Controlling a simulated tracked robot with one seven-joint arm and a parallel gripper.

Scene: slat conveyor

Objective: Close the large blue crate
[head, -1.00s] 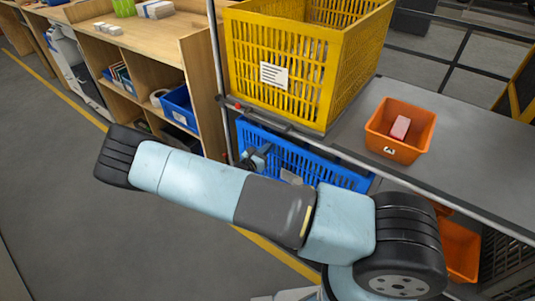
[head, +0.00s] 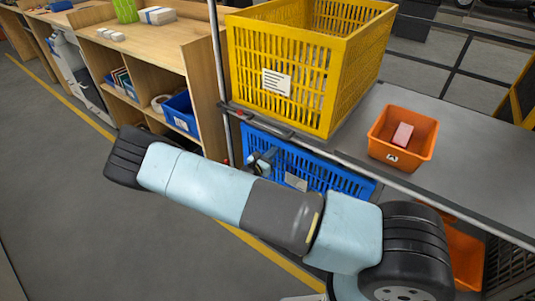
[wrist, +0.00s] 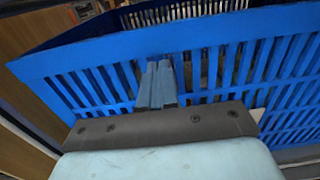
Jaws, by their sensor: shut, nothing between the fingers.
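The large blue crate (head: 320,174) sits under the grey table, below the yellow crate. Its slatted wall and rim show, partly hidden by my arm. In the wrist view the blue crate (wrist: 240,62) fills the upper half, with its flat rim above the slats and a dark interior behind it. My gripper (head: 262,160) is at the left part of this wall in the head view. In the wrist view my gripper (wrist: 158,72) has its fingers together, upright against the slats just below the rim. I cannot tell whether they touch. The fingers hold nothing.
A yellow crate (head: 285,50) stands on the grey table (head: 465,135), beside an orange bin (head: 400,160) holding a pink block (head: 402,135). A metal post (head: 217,70) and a wooden shelf unit (head: 200,60) stand to the left. The floor in front is clear.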

